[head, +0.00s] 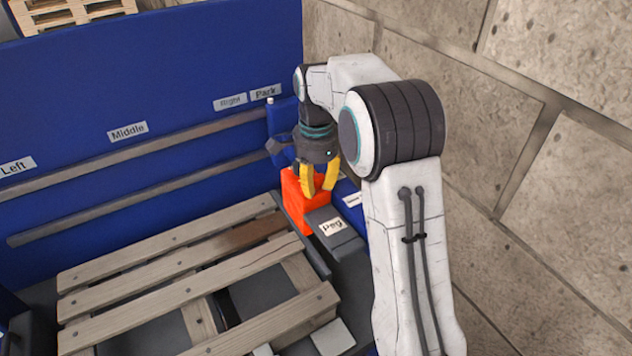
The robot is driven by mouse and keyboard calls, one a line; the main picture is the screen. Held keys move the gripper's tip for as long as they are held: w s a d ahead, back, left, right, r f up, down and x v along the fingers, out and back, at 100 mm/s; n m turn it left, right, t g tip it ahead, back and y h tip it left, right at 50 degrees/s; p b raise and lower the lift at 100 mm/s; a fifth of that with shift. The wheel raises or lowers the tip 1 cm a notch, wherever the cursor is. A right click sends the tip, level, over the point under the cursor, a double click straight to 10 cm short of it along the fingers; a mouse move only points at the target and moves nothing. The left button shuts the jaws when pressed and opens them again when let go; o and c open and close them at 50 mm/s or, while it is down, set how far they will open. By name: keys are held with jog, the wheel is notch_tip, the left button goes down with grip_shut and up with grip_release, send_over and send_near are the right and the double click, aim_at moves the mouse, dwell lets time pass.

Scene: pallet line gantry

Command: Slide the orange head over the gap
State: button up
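The orange head (297,205) is a box-like block at the right end of the blue back panel, under the Park end of the rails. My gripper (318,191) points down at its upper right side, with two yellow fingers a little apart. The fingers overlap the head in the picture; whether they touch or grasp any part of it is hidden. The wooden pallet (190,279) lies in front, with spaced slats. A wide dark gap (250,295) shows between its two nearest slats.
The blue panel (150,75) carries Left, Middle, Right and Park labels above two rails (130,205). A grey block labelled Peg (332,227) stands just right of the head. A stone wall (540,150) closes the right side. Above the pallet the space looks clear.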

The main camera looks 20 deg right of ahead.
grip_shut()
jog(key=shift+s+d+f+b, duration=0.1)
jog(key=shift+s+f+b, duration=0.05)
jog(key=shift+s+b, duration=0.15)
jog(key=s+b, duration=0.1)
jog(key=s, duration=0.1)
jog(key=s+d+b, duration=0.1)
jog(key=s, duration=0.2)
jog(key=s+b, duration=0.1)
jog(key=s, duration=0.2)
jog(key=shift+d+b, duration=0.25)
jog(key=shift+b, duration=0.15)
jog(key=shift+w, duration=0.1)
jog(key=shift+o, duration=1.9)
grip_release()
jog(key=shift+r, duration=0.2)
notch_tip(320, 180, up, 12)
